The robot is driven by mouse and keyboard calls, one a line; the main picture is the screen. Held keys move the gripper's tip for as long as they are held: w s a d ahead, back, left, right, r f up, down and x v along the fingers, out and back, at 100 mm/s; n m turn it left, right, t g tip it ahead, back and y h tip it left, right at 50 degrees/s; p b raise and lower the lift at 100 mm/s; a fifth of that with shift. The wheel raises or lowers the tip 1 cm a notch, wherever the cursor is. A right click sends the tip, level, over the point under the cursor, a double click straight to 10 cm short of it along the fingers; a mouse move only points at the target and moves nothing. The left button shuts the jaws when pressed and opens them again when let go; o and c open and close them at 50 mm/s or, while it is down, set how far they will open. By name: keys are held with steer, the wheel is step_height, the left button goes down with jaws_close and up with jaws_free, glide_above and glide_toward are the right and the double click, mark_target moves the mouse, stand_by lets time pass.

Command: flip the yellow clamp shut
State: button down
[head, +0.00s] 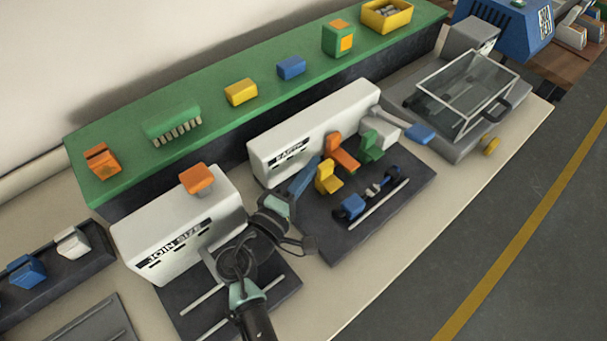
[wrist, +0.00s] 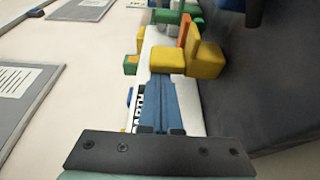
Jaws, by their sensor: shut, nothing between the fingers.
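The yellow clamp (head: 325,182) stands on the dark base of the white "EARTH" station, nearest me in a row of coloured clamps. Its two blocky parts form an L, with one part standing up. In the wrist view the yellow clamp (wrist: 206,61) is straight ahead of the fingers. My gripper (head: 315,161) has long blue fingers, shut and empty, with tips right beside the clamp's left side in the head view. In the wrist view the tips of my gripper (wrist: 161,77) end at the clamp's near block. I cannot tell whether they touch it.
An orange clamp (head: 342,154) and a green clamp (head: 371,147) stand just behind the yellow one. The white "EARTH" panel (head: 300,140) rises close by. The "JOIN SIZE" station (head: 165,250) is at left.

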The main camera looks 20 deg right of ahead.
steer(key=s, duration=0.1)
steer(key=s+d, duration=0.1)
steer(key=s, duration=0.2)
steer(key=shift+s+d+p, duration=0.15)
steer(key=shift+d+p, duration=0.1)
steer(key=shift+p, duration=0.15)
steer(key=shift+s+d, duration=0.1)
steer(key=shift+d, duration=0.05)
steer(key=shift+f, duration=0.1)
